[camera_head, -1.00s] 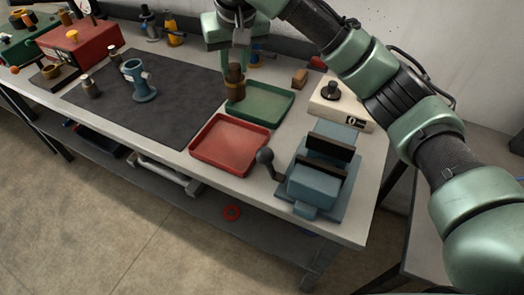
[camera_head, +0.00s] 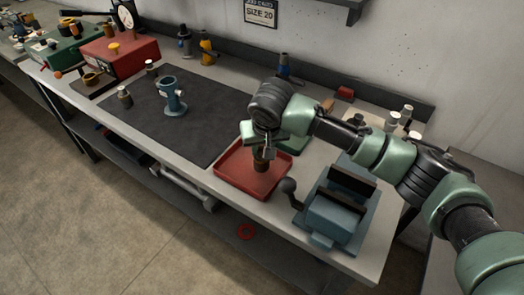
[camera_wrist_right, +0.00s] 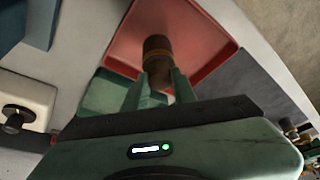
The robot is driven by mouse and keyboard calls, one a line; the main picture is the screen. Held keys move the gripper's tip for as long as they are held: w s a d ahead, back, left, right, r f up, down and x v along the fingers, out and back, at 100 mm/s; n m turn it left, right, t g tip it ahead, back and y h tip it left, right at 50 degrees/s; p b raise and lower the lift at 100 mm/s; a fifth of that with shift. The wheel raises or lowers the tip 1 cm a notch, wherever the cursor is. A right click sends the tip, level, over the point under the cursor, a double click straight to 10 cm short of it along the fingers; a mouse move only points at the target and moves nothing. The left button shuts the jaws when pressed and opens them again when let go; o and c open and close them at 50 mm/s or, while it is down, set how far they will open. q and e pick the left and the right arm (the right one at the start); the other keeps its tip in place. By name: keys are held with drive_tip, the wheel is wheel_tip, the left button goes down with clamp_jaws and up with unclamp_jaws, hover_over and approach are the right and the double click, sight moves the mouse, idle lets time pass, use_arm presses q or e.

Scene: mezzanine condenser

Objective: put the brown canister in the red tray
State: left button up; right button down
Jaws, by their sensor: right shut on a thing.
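The brown canister (camera_head: 261,160) is upright over the red tray (camera_head: 228,174), low within the tray's outline. I cannot tell whether its base touches the tray floor. My right gripper (camera_head: 261,150) is shut on the canister from above. The right wrist view shows the canister (camera_wrist_right: 157,50) between the two green fingers of my right gripper (camera_wrist_right: 157,82), with the red tray (camera_wrist_right: 205,32) behind it. My left gripper is in neither view.
The green tray (camera_head: 296,143) lies just behind the red tray, partly hidden by my arm.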

wheel_tip(320, 180, down, 3)
drive_tip(key=shift+r, duration=0.2)
drive_tip(key=shift+f, duration=0.15)
drive_tip(key=c, duration=1.1)
unclamp_jaws()
drive_tip(key=shift+c, duration=0.2)
drive_tip(key=b+v, duration=0.1)
drive_tip(key=v, duration=1.1)
